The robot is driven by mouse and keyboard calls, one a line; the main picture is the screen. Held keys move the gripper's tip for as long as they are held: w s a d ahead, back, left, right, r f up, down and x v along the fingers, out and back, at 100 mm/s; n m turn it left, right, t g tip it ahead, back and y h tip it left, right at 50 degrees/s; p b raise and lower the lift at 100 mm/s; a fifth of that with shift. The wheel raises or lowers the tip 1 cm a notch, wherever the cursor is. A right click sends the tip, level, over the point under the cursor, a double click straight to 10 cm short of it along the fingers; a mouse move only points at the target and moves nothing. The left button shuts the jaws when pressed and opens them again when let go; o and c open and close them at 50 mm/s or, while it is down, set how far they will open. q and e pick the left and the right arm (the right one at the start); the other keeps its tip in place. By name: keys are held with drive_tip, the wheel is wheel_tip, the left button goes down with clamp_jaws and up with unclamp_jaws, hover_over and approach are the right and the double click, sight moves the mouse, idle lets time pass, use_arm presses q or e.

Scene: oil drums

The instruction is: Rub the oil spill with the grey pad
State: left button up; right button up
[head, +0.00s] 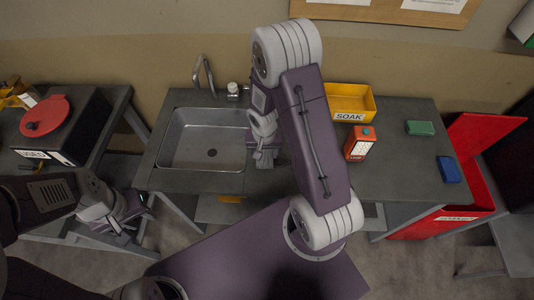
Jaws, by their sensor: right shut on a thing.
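My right gripper (264,157) is over the worktop (390,178), just right of the sink, and is shut on a small grey thing that looks like the grey pad. The fingers and arm hide most of it, and I cannot tell whether it touches the worktop. I cannot make out the oil spill; my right arm covers part of the worktop. My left gripper (128,228) is low at the left, in front of the worktop and away from the pad; its finger gap is unclear.
A steel sink (190,160) with a tap (205,72) is left of my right gripper. A yellow SOAK bin (350,98), red bottle (359,146), green block (420,128) and blue block (448,170) stand right. A red bin (480,160) and a black box with red lid (46,113) flank the worktop.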

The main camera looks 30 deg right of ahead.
drive_tip(key=shift+w+f, duration=0.3)
drive_tip(key=shift+w, duration=0.2)
drive_tip(key=shift+d+f+b, duration=0.1)
drive_tip(key=shift+d+b, duration=0.05)
drive_tip(key=shift+b, duration=0.15)
drive_tip(key=shift+s+b, duration=0.3)
drive_tip(key=shift+s, duration=0.2)
use_arm(q)
drive_tip(key=shift+s+d+f+b, duration=0.15)
drive_tip(key=shift+f+b, duration=0.2)
drive_tip(key=shift+f, duration=0.6)
use_arm(e)
drive_tip(key=shift+s+f, duration=0.25)
drive_tip(key=shift+f, duration=0.15)
use_arm(q)
drive_tip(key=shift+f, duration=0.1)
use_arm(e)
drive_tip(key=shift+f, duration=0.15)
